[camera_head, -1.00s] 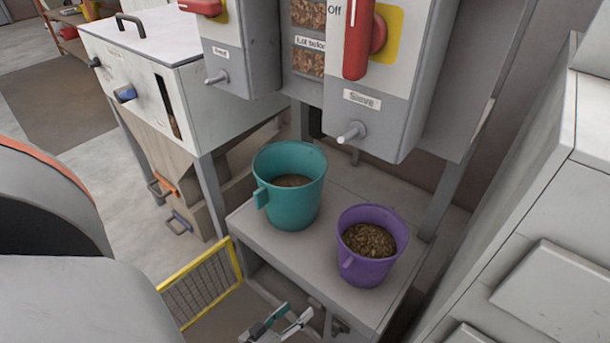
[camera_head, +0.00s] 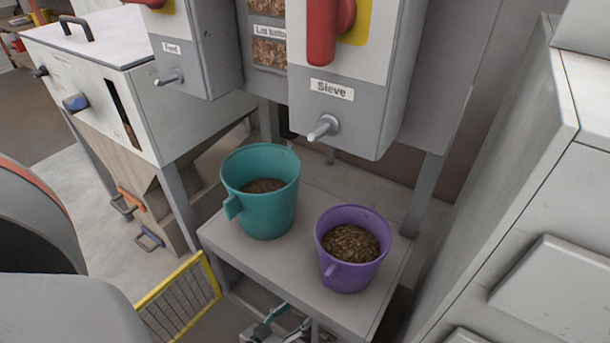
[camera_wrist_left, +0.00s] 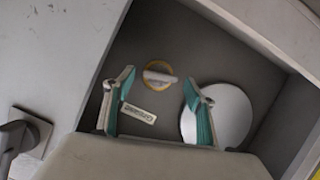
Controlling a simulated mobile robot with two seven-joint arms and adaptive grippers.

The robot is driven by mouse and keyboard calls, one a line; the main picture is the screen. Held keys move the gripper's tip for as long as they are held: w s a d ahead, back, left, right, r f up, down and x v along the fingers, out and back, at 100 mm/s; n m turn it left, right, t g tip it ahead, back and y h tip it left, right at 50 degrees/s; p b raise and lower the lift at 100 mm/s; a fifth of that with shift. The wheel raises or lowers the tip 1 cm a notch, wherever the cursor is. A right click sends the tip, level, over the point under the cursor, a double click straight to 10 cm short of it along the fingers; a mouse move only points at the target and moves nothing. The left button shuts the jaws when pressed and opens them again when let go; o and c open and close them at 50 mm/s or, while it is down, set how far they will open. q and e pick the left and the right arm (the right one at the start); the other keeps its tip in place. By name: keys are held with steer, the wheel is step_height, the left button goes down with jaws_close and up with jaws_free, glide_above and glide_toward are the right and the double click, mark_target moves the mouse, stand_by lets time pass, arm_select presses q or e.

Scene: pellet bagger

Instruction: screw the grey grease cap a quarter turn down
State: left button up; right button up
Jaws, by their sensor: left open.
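The grey grease cap (camera_wrist_left: 160,77) shows in the left wrist view as a pale grey bar on a round yellow plate, inside a recessed grey panel. A small white label (camera_wrist_left: 138,113) sits beside it, upside down in this view. My left gripper (camera_wrist_left: 159,82) is open, its teal-padded fingers on either side of the cap in the picture. I see no contact, and the remaining distance is unclear. The left gripper also shows at the bottom edge of the head view (camera_head: 277,326), below the bench; the cap is hidden there. My right gripper is not in view.
A teal bucket (camera_head: 262,210) and a purple bucket (camera_head: 347,272) of pellets stand on the grey bench (camera_head: 285,262) above the gripper. A yellow mesh guard (camera_head: 178,302) is at left. The recess walls and a pale disc (camera_wrist_left: 228,115) lie close around the fingers.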

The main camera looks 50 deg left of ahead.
arm_select(q)
steer(key=shift+w+f, duration=0.15)
steer(key=shift+w, duration=0.3)
steer(key=c, duration=1.1)
steer(key=shift+c, duration=0.2)
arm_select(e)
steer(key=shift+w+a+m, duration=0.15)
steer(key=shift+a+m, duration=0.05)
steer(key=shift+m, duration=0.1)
arm_select(q)
steer(key=shift+a+n+t+h, duration=0.15)
steer(key=shift+n+t+h, duration=0.2)
steer(key=shift+n, duration=0.35)
steer(key=shift+s+a+f+n+t+h, duration=0.1)
steer(key=shift+n+t+h, duration=0.3)
steer(key=shift+n, duration=0.45)
steer(key=shift+f+n+t+h, duration=0.15)
steer(key=shift+n+h, duration=0.4)
steer(key=shift+n, duration=0.3)
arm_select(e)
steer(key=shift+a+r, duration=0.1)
arm_select(q)
steer(key=shift+r, duration=0.1)
